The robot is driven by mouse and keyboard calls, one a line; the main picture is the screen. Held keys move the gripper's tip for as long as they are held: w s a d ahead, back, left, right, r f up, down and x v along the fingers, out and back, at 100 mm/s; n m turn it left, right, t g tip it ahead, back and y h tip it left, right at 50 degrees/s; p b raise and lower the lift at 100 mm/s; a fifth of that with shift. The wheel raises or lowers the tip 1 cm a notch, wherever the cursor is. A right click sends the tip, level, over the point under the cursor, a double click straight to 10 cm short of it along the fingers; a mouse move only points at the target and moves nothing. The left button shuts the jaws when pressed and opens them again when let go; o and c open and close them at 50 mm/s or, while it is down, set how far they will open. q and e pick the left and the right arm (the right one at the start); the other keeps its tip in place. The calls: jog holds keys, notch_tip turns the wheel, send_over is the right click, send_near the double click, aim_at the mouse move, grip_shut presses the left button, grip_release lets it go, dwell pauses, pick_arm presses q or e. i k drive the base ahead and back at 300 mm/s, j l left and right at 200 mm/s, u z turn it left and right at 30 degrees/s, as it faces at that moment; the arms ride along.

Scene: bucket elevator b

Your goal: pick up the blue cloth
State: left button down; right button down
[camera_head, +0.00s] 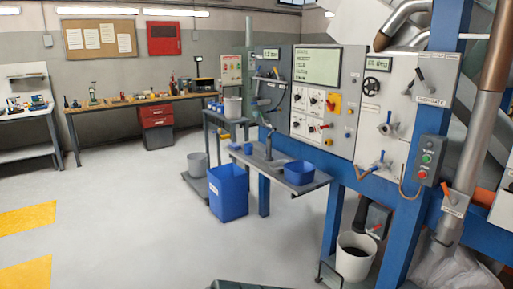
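I cannot make out a blue cloth for certain in the head view. The blue things that show are a tall blue bin (228,194) on the floor, a shallow blue container (299,173) on the grey side shelf (308,186) of the machine, and small blue items near that shelf's left end (248,149). A cloth inside the bin or container cannot be told at this size. Neither of my grippers is in view.
The machine's control panel (322,70) and blue posts (408,210) fill the right side. A white bucket (355,257) stands at its foot. A workbench (130,103) runs along the back wall. The grey floor at left and centre is clear, with yellow markings (27,219).

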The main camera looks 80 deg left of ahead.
aim_at(233, 145)
jog(key=u, duration=2.9)
